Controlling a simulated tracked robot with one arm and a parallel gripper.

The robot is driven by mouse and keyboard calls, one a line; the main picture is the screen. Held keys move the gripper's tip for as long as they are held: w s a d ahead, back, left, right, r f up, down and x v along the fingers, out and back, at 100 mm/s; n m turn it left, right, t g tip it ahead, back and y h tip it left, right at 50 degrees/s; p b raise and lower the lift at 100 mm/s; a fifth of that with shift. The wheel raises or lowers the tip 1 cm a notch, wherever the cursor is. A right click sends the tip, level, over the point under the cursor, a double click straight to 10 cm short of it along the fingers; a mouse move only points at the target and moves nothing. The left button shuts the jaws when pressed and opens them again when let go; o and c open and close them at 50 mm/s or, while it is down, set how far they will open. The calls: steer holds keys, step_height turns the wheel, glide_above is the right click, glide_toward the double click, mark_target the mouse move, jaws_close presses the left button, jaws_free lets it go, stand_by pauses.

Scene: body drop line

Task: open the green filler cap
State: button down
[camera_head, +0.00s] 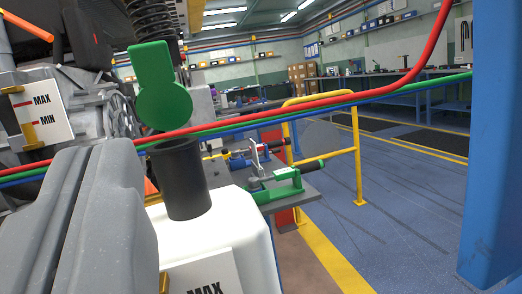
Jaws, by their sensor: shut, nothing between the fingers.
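The green filler cap (164,98) stands raised, its round part low and its tab pointing up. It is above and behind the black filler neck (182,182), whose dark open mouth shows. The neck rises from a white tank (225,238) with a MAX label. I cannot make out the joint between cap and neck. My gripper (85,215), grey and large at the lower left, is shut and empty. It is left of the neck and below the cap, and appears apart from the cap. It hides part of the tank.
Red (350,97), green and blue lines cross near the neck and cap. Another MAX/MIN reservoir (40,115) and a coil spring (153,20) are at upper left. A blue post (495,150) stands at right, with a yellow rail (357,155) and open floor beyond.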

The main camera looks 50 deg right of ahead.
steer(key=s+f, duration=0.1)
steer(key=f, duration=0.1)
glide_toward(154, 62)
steer(key=shift+h, duration=0.4)
steer(key=x, duration=0.7)
steer(key=shift+w+a+f, duration=0.15)
steer(key=shift+f, duration=0.05)
